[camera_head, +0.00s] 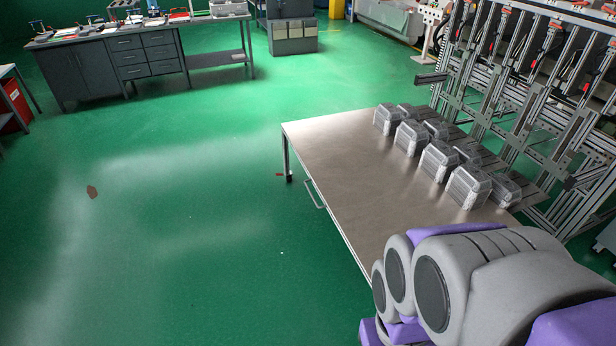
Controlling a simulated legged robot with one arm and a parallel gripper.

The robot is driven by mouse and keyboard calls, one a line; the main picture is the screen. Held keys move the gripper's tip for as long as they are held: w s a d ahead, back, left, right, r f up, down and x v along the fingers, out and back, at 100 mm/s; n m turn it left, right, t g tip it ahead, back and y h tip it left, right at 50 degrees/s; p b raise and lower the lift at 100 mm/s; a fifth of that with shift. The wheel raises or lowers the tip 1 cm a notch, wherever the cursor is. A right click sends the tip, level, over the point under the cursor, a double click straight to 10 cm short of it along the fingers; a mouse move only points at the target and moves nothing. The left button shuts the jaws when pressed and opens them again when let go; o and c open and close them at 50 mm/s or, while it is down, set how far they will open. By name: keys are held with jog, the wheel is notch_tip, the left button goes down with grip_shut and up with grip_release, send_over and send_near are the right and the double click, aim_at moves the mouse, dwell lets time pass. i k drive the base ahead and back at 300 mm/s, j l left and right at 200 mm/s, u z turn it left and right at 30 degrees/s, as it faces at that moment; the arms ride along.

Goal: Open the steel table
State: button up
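The steel table (335,150) stands right of the middle, with a bare brownish metal top. A pale bar handle (314,195) sits on its left side, just below the top edge. I see no gap or pulled-out part along that side, but its near end is hidden behind my arm. My grey and purple arm covers the lower right of the view, in front of the table's near end. My gripper cannot be made out, and I see nothing held.
Several ribbed silvery blocks (441,160) stand on the table's right half. A metal frame rack (500,100) rises behind them. A grey workbench (105,65) with tools is at the far left.

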aim_at(372, 192)
jog(key=i+j+u, duration=0.1)
jog(key=i+j, duration=0.15)
jog(key=i, duration=0.3)
jog(key=i+j+u, duration=0.1)
jog(key=i, duration=0.45)
jog(key=i+j, duration=0.3)
jog(key=i, duration=0.25)
jog(key=i+j+u, duration=0.15)
jog(key=i, duration=0.4)
